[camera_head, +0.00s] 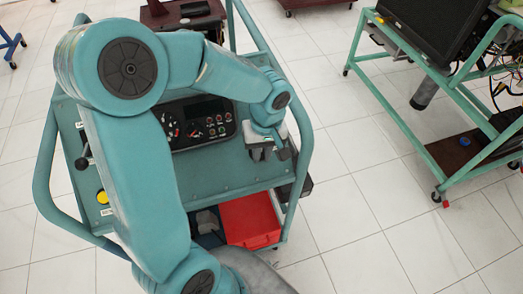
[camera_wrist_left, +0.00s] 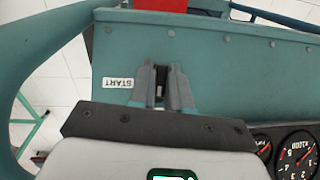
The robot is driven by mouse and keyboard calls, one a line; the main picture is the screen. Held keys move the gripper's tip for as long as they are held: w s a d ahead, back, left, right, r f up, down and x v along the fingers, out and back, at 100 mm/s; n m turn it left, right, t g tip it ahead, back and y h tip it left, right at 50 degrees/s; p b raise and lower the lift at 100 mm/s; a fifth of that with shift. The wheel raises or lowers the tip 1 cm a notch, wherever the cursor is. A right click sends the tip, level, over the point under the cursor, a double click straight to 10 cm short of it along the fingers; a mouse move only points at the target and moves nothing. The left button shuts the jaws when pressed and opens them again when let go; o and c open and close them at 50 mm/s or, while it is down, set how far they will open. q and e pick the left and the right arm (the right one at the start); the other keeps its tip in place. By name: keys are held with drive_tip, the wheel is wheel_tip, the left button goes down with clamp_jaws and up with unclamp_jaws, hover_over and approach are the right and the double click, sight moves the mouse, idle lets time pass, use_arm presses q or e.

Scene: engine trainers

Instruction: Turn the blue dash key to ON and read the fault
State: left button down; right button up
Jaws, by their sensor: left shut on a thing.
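My left gripper (camera_head: 265,150) reaches over the right side of the teal engine trainer panel (camera_head: 225,170), just right of the instrument cluster. In the left wrist view its two grey fingers (camera_wrist_left: 161,90) are shut on the dash key (camera_wrist_left: 159,88), beside a white START label (camera_wrist_left: 119,82). Only a narrow dark part of the key shows between the fingers, so its blue colour and exact angle cannot be told. The instrument cluster (camera_head: 195,125) has gauges and a dark screen (camera_head: 207,107). No fault text can be read on it. My right gripper is out of view.
A red bin (camera_head: 250,220) sits below the panel's front edge. A yellow button (camera_head: 102,197) and a black lever (camera_head: 83,160) are at the panel's left. Another trainer cart (camera_head: 400,110) with a monitor (camera_head: 435,25) stands at right, with clear tiled floor between.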

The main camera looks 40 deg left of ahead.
use_arm(q)
drive_tip(key=shift+w+m+g+y, duration=0.1)
drive_tip(key=shift+m+g+y, duration=0.95)
drive_tip(key=shift+m, duration=0.55)
drive_tip(key=shift+r, duration=0.1)
drive_tip(key=c, duration=1.2)
unclamp_jaws()
drive_tip(key=shift+d, duration=0.1)
drive_tip(key=shift+o, duration=0.2)
drive_tip(key=p+v, duration=0.1)
drive_tip(key=v, duration=1.5)
drive_tip(key=shift+r, duration=0.1)
